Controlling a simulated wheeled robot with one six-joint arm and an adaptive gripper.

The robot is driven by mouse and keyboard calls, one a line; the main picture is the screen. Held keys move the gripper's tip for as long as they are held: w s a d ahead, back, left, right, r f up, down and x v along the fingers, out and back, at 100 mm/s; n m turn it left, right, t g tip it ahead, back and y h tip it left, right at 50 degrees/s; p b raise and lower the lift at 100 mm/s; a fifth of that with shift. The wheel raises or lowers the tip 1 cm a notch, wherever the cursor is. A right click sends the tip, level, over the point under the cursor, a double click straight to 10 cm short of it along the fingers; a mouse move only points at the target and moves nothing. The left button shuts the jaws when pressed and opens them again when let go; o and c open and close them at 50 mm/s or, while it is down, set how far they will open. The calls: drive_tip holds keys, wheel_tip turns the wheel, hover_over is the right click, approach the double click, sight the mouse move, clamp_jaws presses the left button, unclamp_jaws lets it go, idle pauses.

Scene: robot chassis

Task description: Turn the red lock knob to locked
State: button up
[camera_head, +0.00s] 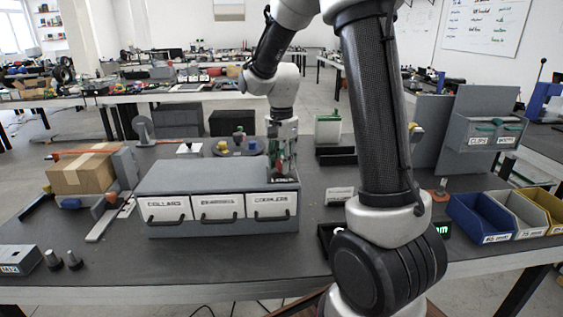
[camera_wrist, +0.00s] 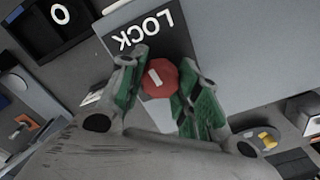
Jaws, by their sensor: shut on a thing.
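The red lock knob (camera_wrist: 160,79) is round with a short white mark on its face. It sits on a dark plate (camera_wrist: 183,45) lettered "LOCK". My gripper (camera_wrist: 158,82) has its green-padded fingers on either side of the knob and is shut on it. In the head view my gripper (camera_head: 280,165) is at the back right of the grey drawer cabinet (camera_head: 190,176).
Grey, blue and yellow bins (camera_head: 484,217) stand at the right of the table. A cardboard box (camera_head: 82,173) is at the left. A turntable-like disc (camera_head: 238,148) with coloured parts is close to my gripper's left.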

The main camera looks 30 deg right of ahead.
drive_tip(key=shift+m, duration=0.6)
drive_tip(key=o, duration=1)
drive_tip(key=shift+o, duration=0.2)
wheel_tip(320, 180, up, 12)
